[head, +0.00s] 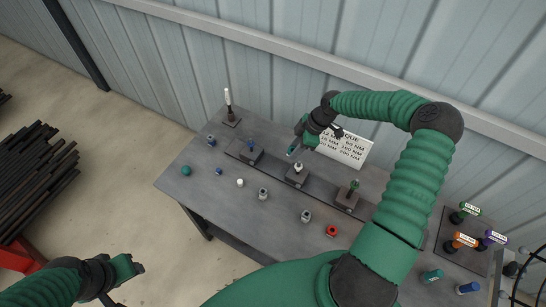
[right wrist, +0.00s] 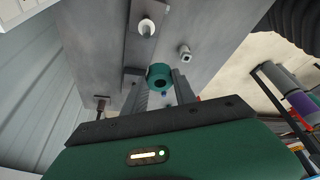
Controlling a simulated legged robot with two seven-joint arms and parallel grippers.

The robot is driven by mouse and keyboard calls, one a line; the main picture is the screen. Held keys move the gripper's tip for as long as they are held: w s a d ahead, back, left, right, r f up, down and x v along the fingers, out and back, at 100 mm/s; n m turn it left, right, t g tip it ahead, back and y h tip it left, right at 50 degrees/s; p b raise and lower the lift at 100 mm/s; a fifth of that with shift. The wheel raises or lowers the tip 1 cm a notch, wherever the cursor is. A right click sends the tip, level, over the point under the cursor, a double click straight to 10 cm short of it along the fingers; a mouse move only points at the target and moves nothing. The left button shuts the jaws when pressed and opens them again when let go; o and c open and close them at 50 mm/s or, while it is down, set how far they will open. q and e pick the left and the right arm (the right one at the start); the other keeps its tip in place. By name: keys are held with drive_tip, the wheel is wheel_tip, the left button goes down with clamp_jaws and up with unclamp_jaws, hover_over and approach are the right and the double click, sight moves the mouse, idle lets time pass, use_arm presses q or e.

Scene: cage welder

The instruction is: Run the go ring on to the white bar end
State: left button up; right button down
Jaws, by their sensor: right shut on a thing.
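My right gripper (head: 296,149) is over the table, near the middle block. The white bar end (head: 298,167) stands up from the middle block on the dark rail. In the right wrist view a white-topped bar end (right wrist: 147,27) shows beyond the ring, apart from it. My left gripper (head: 125,272) is at lower left, off the table; its jaw opening is unclear.
The rail also bears a blue bar end (head: 251,144) and a green one (head: 354,185). A red ring (head: 332,231) and several small parts lie along the table's front. A white sign (head: 345,148) stands behind. Several coloured-handled tools (head: 464,240) stand at right.

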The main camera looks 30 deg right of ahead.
use_arm(q)
drive_tip(key=shift+d+r, duration=0.3)
drive_tip(key=shift+r, duration=0.15)
use_arm(e)
drive_tip(key=d, duration=0.3)
drive_tip(key=shift+s+d, duration=0.15)
drive_tip(key=shift+s, duration=0.15)
wheel_tip(320, 180, down, 6)
drive_tip(key=b, duration=0.3)
drive_tip(key=shift+b, duration=0.4)
use_arm(q)
drive_tip(key=f, duration=0.4)
drive_tip(key=shift+a, duration=0.2)
drive_tip(key=shift+s, duration=0.1)
use_arm(e)
drive_tip(key=shift+r, duration=0.1)
drive_tip(key=shift+s, duration=0.1)
drive_tip(key=shift+f, duration=0.25)
